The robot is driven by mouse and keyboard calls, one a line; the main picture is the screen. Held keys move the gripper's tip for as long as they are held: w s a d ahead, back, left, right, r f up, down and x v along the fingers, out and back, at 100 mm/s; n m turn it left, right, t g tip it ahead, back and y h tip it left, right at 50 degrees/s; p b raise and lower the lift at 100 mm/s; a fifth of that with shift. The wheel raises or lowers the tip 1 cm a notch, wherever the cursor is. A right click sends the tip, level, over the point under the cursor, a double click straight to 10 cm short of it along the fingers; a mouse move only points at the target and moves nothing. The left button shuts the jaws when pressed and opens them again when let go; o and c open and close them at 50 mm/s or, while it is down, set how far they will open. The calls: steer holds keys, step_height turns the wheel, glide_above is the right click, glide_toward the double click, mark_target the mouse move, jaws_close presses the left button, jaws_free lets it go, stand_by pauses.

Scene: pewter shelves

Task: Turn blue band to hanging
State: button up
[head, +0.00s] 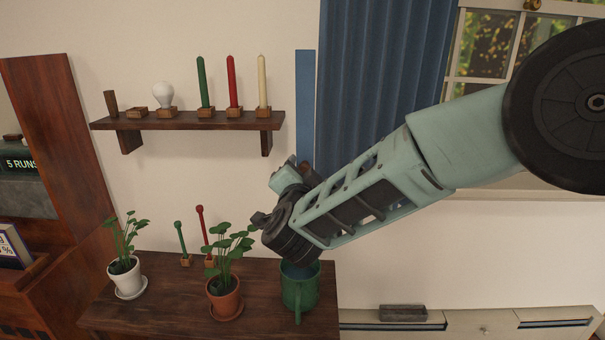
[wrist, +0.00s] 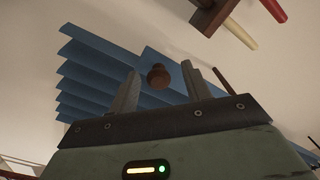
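The blue band (head: 305,105) is a flat strip standing upright against the wall, between the shelf and the blue curtain, in the head view. Its lower end is hidden there behind my gripper (head: 299,167). In the wrist view the band (wrist: 178,76) runs behind a brown round knob (wrist: 158,77), which appears near the band's lower end. My gripper (wrist: 161,68) is open, its two fingers apart, with the knob showing between them. I see nothing held. I cannot tell whether a finger touches the band.
A wall shelf (head: 190,123) with candles and a bulb is left of the band. The blue curtain (head: 380,70) hangs at its right. Below, a dark table (head: 165,310) holds a green mug (head: 300,293) under my wrist, and potted plants (head: 224,297).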

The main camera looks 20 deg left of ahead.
steer(key=shift+s, duration=0.1)
steer(key=b+v, duration=0.1)
steer(key=v, duration=1.6)
steer(key=shift+s+d+r, duration=0.1)
steer(key=s+d+f+n+g+h, duration=0.1)
steer(key=s+d+f+n+g, duration=0.1)
steer(key=s+d+n+g, duration=0.6)
steer(key=s+d+f+n+g+h, duration=0.1)
steer(key=s+d+f+g+h, duration=0.2)
steer(key=d, duration=0.9)
steer(key=s+d+f+n+g, duration=0.2)
steer(key=s+d+n+g, duration=0.35)
steer(key=d, duration=0.45)
step_height(320, 180, up, 14)
steer(key=p, duration=1.4)
steer(key=shift+s+a+r+m+g, duration=0.2)
steer(key=shift+s+r+m+g, duration=0.05)
steer(key=shift+m+g, duration=0.2)
